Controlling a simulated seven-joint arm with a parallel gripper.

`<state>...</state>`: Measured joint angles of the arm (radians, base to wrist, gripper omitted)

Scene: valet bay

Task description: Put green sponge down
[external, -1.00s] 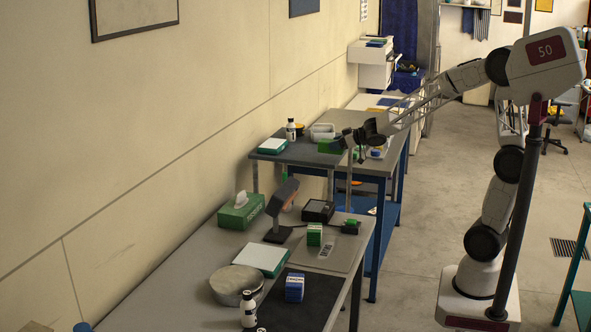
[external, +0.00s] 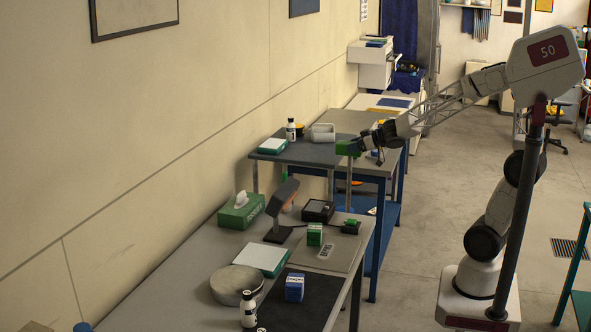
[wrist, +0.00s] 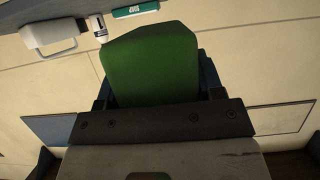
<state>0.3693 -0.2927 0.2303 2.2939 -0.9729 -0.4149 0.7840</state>
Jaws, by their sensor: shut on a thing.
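The green sponge (external: 347,148) is in my gripper (external: 361,145). In the external view it is held at the edge of the far table (external: 303,153), near its front right corner; I cannot tell whether it touches the tabletop. In the wrist view the sponge (wrist: 152,62) fills the middle, beyond the dark gripper bar. My gripper is shut on it, and the fingertips are mostly hidden behind the sponge.
On the far table are a white bottle (external: 291,129), a green-and-white box (external: 272,146) and a white handled container (external: 322,132). The near table holds a scanner on a stand (external: 281,208), a tissue box (external: 240,211) and a round tin (external: 236,283). The far table's dark top has bare room.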

